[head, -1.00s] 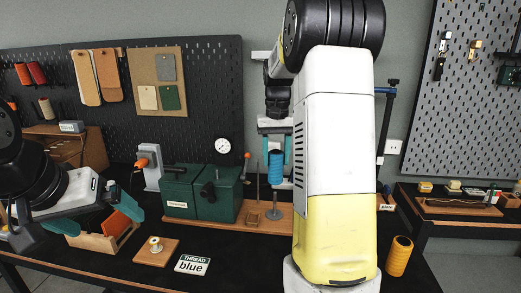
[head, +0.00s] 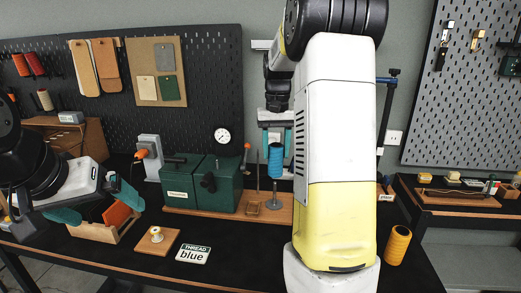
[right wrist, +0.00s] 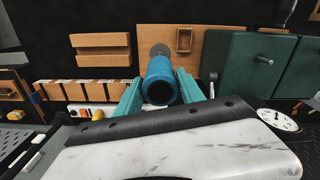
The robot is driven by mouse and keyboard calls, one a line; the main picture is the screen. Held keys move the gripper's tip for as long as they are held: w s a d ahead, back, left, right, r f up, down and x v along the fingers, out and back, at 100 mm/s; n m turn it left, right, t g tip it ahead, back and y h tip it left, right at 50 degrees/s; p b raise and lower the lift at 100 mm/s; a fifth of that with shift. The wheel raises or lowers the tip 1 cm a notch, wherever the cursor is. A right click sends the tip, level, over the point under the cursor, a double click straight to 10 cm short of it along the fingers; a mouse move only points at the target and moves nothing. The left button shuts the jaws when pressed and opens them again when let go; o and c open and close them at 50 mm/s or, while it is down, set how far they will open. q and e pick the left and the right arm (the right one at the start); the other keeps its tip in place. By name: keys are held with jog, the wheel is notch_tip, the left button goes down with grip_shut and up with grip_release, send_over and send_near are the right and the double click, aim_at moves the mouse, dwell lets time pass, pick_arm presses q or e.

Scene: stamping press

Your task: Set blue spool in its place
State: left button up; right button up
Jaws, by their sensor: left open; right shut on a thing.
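The blue spool (head: 276,162) is upright in my right gripper (head: 276,146), above the round grey base of a thin spindle (head: 273,203) on the wooden base board. In the right wrist view the spool (right wrist: 160,84) is between the two teal fingers (right wrist: 161,95), its open end facing the camera. A grey disc shows just beyond its far end. I cannot tell whether the spool is around the spindle's tip. My left gripper (head: 97,204) is open and empty, over the wooden box at left. A card reading "THREAD blue" (head: 193,254) lies on the table.
The green press (head: 203,187) stands left of the spindle, with a thin upright rod (head: 258,180) between. A wooden block with a small bobbin (head: 156,236) lies in front. An orange spool (head: 398,245) stands right of my arm.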

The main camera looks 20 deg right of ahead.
aim_at(276, 160)
jog(key=shift+f, duration=0.15)
jog(key=shift+f, duration=5.4)
jog(key=shift+f, duration=0.2)
jog(key=o, duration=1.4)
jog(key=shift+o, duration=0.2)
jog(key=shift+r, duration=0.1)
notch_tip(276, 160, up, 6)
jog(key=shift+r, duration=0.8)
